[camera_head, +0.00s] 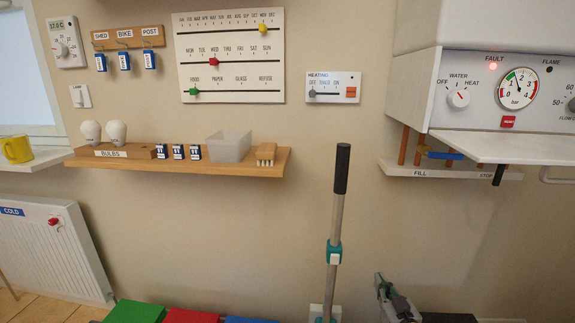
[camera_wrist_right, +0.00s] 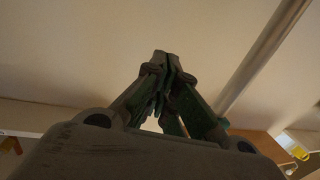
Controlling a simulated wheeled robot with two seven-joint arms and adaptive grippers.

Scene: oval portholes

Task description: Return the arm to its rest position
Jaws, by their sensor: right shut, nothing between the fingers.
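My right gripper (camera_head: 386,286) shows at the bottom of the head view, low in front of the wall and to the right of an upright pole (camera_head: 337,215). In the right wrist view its fingers (camera_wrist_right: 163,68) come together at the tips, shut and empty. The rest of my right arm is mostly out of the head view. My left gripper is in neither view.
The pole also crosses the right wrist view (camera_wrist_right: 262,57). A wooden shelf (camera_head: 255,173) holds bulbs and a tray. A boiler (camera_head: 470,85) with a ledge (camera_head: 440,171) juts out at right. Green, red and blue lids (camera_head: 190,316) are below. Wall between is bare.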

